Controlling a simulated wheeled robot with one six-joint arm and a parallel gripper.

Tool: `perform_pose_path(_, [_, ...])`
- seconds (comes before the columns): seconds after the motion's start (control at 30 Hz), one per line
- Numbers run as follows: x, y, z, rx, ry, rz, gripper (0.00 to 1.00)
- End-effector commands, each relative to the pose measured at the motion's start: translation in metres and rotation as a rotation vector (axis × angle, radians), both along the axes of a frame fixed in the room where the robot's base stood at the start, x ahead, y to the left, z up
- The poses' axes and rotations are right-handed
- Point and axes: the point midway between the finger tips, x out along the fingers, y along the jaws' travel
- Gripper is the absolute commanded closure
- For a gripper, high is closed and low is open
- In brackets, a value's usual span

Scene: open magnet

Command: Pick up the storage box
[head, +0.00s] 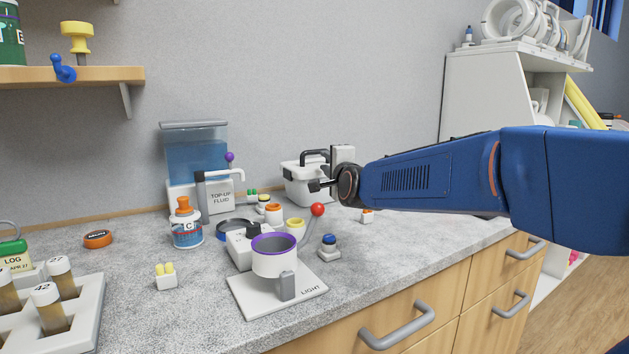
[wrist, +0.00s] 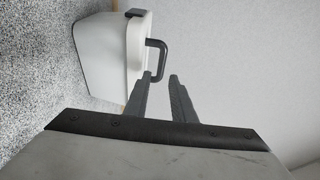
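The storage box (head: 297,188) is a white box with a dark handle, standing at the back of the counter near the wall in the head view. My gripper (head: 318,186) reaches in from the right and hides part of its right side. In the wrist view the white box (wrist: 103,58) is at the upper left, with its dark handle (wrist: 164,48) facing the fingers. My gripper (wrist: 159,77) is open, with a gap between the fingertips. The handle's end shows in that gap; I cannot tell whether it lies between the fingers or beyond them.
A blue-topped fluid dispenser (head: 197,160) stands left of the box. A purple-rimmed cup (head: 274,258) on a white plate, a red-knobbed lever (head: 317,210) and small containers stand in front. A vial rack (head: 85,310) is at the left. A white shelf unit (head: 485,90) stands at the right.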

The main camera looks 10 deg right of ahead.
Motion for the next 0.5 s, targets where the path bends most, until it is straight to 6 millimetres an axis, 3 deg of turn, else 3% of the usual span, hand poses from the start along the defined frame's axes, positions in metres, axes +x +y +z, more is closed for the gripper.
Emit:
perform_pose_path(0.3, [0.049,0.002,-0.001,0.0,0.001,0.0,0.77])
perform_pose_path(0.5, [0.072,0.003,0.0,0.0,0.001,0.0,0.77])
